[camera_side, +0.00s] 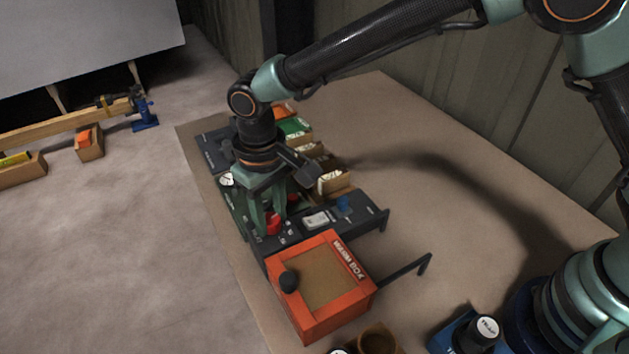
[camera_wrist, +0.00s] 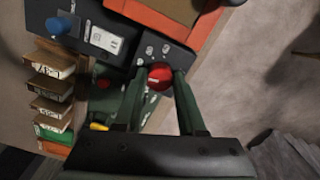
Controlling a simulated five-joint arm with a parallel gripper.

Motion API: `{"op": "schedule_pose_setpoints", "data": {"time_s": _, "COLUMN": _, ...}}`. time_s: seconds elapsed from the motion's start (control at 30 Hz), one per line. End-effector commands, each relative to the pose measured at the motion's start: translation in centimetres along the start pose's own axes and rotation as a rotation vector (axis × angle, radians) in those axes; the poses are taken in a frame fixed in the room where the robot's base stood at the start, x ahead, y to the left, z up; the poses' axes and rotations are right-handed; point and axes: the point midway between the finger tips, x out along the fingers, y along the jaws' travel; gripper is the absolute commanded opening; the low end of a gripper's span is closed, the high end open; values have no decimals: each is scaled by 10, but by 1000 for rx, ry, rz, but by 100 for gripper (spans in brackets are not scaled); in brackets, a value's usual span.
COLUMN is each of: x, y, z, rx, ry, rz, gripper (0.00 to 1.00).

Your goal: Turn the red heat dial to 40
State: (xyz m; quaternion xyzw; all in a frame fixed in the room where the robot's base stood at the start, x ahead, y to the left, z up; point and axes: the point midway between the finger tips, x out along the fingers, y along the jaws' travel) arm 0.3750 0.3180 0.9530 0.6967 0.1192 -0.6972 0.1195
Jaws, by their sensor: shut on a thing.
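The red heat dial (camera_wrist: 160,76) sits on a dark panel (camera_wrist: 120,62), with small white marks beside it. My gripper (camera_wrist: 158,82) has its two green fingers around the dial, one on each side, and is shut on it. In the side view the dial (camera_side: 273,222) shows between the fingers of my gripper (camera_side: 268,226), which points down from above. The white marks are too small and blurred to read, so I cannot tell which number the dial stands at.
An orange warm box (camera_side: 325,285) with a black knob (camera_side: 289,281) stands just in front of the panel. A blue knob (camera_side: 343,203) and a white switch plate (camera_side: 317,220) are on the panel. Several small card boxes (camera_side: 333,182) stand behind it.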

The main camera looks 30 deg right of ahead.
Motion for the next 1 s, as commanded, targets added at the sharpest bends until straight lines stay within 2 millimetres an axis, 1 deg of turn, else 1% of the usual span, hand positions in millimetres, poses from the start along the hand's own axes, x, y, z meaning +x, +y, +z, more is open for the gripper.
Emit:
{"op": "schedule_pose_setpoints", "data": {"time_s": 0.1, "x": -1, "y": 0, "z": 0, "rx": 64, "ry": 2, "rz": -1, "gripper": 0}}
{"op": "schedule_pose_setpoints", "data": {"time_s": 0.33, "x": -1, "y": 0, "z": 0, "rx": 141, "ry": 2, "rz": -1, "gripper": 0}}
{"op": "schedule_pose_setpoints", "data": {"time_s": 0.87, "x": -1, "y": 0, "z": -1, "rx": 165, "ry": 2, "rz": -1, "gripper": 0}}
{"op": "schedule_pose_setpoints", "data": {"time_s": 0.9, "x": -1, "y": 0, "z": -1, "rx": 165, "ry": 3, "rz": -1, "gripper": 43}}
{"op": "schedule_pose_setpoints", "data": {"time_s": 0.97, "x": -1, "y": 0, "z": -1, "rx": 165, "ry": 2, "rz": -1, "gripper": 66}}
{"op": "schedule_pose_setpoints", "data": {"time_s": 1.0, "x": -1, "y": 0, "z": -1, "rx": 165, "ry": 2, "rz": -1, "gripper": 69}}
